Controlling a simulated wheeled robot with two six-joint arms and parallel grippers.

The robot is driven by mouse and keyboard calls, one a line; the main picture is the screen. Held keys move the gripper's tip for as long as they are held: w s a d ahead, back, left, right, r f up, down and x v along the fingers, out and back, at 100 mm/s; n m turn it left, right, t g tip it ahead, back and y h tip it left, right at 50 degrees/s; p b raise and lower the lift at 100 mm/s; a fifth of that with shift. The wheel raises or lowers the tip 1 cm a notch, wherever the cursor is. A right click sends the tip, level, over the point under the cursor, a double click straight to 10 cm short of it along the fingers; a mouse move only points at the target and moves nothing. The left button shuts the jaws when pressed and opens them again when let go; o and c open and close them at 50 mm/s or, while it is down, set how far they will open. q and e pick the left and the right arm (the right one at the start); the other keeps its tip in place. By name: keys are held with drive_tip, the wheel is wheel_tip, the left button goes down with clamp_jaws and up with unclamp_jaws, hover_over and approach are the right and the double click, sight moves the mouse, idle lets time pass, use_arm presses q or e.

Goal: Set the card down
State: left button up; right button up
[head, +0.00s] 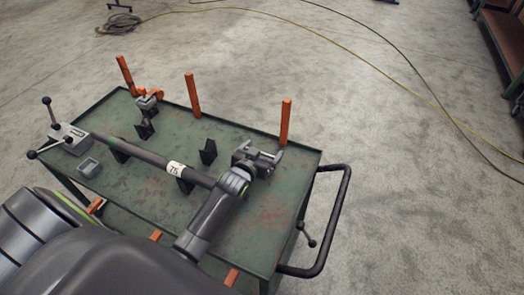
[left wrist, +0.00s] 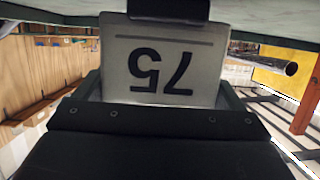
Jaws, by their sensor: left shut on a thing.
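The white card (left wrist: 163,60) fills the middle of the left wrist view, its dark "75" upside down there. My left gripper (head: 266,156) is above the right part of the green cart top in the head view. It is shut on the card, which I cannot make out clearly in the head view. In the left wrist view a black block (left wrist: 168,9) overlaps the card's upper edge. I cannot tell whether the card touches the cart. My right gripper is not in view.
A grey pipe (head: 145,154) with a white "75" label lies across black supports on the green cart (head: 225,133). Orange posts (head: 193,95) stand along its far edge. A black handle (head: 343,215) is at the right.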

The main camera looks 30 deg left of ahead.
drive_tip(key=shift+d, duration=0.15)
use_arm(q)
drive_tip(key=o, duration=0.5)
drive_tip(key=shift+f, duration=0.1)
drive_tip(key=shift+o, duration=1)
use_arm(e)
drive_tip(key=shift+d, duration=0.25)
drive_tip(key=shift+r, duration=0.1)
use_arm(q)
drive_tip(key=v, duration=1.2)
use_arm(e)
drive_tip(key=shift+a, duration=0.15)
use_arm(q)
drive_tip(key=shift+r, duration=0.25)
